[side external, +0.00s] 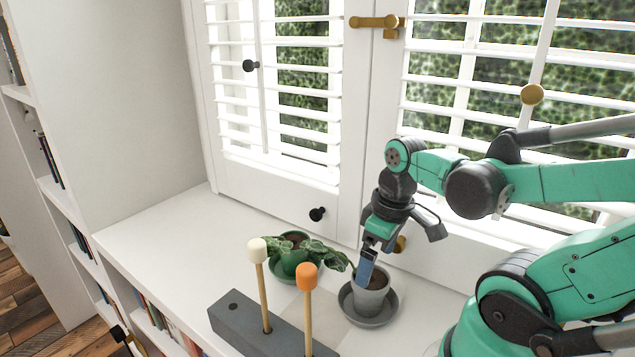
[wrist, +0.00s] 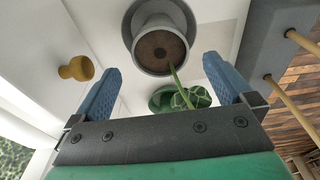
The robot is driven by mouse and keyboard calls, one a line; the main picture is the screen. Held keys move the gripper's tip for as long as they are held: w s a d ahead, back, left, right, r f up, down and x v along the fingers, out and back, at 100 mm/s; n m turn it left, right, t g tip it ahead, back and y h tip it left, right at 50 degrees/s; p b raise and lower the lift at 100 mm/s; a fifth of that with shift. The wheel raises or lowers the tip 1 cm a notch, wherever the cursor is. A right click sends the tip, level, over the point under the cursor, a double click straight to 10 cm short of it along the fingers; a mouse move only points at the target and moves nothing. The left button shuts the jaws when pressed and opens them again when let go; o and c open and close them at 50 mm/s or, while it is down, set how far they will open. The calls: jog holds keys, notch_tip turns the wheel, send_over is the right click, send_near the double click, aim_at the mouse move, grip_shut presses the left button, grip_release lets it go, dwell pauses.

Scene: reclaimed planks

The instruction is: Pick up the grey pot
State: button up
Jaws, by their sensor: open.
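The grey pot (side external: 371,301) stands upright on a grey saucer (side external: 347,306) on the white sill and holds dark soil. In the wrist view the pot (wrist: 158,70) shows at the top, between and beyond my two blue fingers. My gripper (side external: 364,268) is open and empty, pointing down over the pot. In the side view its fingers overlap the pot's left rim; I cannot tell whether they touch it. My gripper also shows in the wrist view (wrist: 160,63), with its fingers apart on either side of the pot.
A green pot (side external: 293,261) with a leafy plant stands behind left, its leaves reaching toward the grey pot. A grey block (side external: 237,318) holds upright sticks with a white knob (side external: 257,250) and an orange knob (side external: 307,277). Shuttered windows (side external: 275,100) stand behind. The sill's left end is clear.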

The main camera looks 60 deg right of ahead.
aim_at(371, 281)
jog(key=shift+w+f, duration=0.15)
jog(key=shift+f, duration=1.2)
jog(key=shift+w+f, duration=0.15)
jog(key=shift+f, duration=1.2)
grip_shut()
jog(key=shift+r, duration=0.15)
notch_tip(371, 281, up, 23)
jog(key=shift+f, duration=0.2)
